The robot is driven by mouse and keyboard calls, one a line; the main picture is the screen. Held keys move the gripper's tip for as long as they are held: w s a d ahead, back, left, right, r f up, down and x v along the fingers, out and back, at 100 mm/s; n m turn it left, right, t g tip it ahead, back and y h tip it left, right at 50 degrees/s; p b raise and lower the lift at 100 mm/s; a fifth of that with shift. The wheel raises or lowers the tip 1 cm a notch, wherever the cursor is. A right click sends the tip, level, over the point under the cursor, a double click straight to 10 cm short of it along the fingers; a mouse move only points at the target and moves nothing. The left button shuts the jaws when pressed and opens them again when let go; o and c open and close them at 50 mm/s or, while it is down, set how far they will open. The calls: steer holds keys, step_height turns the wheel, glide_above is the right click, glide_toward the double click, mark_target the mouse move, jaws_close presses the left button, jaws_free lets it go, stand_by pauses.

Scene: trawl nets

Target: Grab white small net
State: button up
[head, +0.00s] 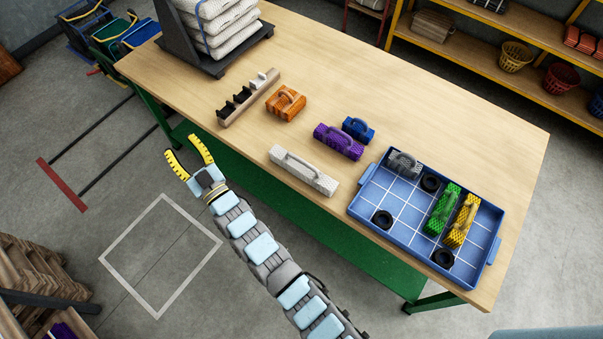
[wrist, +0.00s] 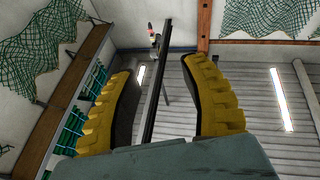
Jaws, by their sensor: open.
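A small white net bundle (head: 304,170) with a handle on top lies on the wooden table (head: 430,100) near its front edge, left of the blue tray. My gripper (head: 188,158) is open and empty, off the table's front edge, to the left of the white net and apart from it. In the wrist view, the two yellow ribbed fingers of my gripper (wrist: 165,95) are spread, with nothing between them. That view faces the walls and ceiling, so the white net is not in it.
The blue tray (head: 365,193) holds green, yellow and grey nets and black rings. Purple (head: 338,141), blue (head: 358,129) and orange (head: 286,102) nets lie behind the white one. A rack with stacked large white nets (head: 222,25) stands at the back left. Bare tabletop surrounds the white net.

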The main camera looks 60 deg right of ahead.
steer(key=d+f+g+b, duration=0.3)
steer(key=d+f+g, duration=0.3)
steer(key=d, duration=0.7)
steer(key=n+g+y+b, duration=0.2)
steer(key=g+y+b, duration=0.6)
steer(key=g, duration=0.2)
glide_toward(303, 162)
steer(key=x, duration=0.1)
steer(key=b+x, duration=0.1)
steer(key=x, duration=0.3)
steer(key=shift+s+a, duration=0.3)
steer(key=shift+a, duration=0.05)
steer(key=shift+w+d+x, duration=0.1)
steer(key=shift+d+x, duration=0.05)
steer(key=shift+x, duration=0.65)
steer(key=shift+w+d+x, duration=0.15)
steer(key=shift+x, duration=1.85)
steer(key=shift+w+d, duration=0.1)
jaws_close()
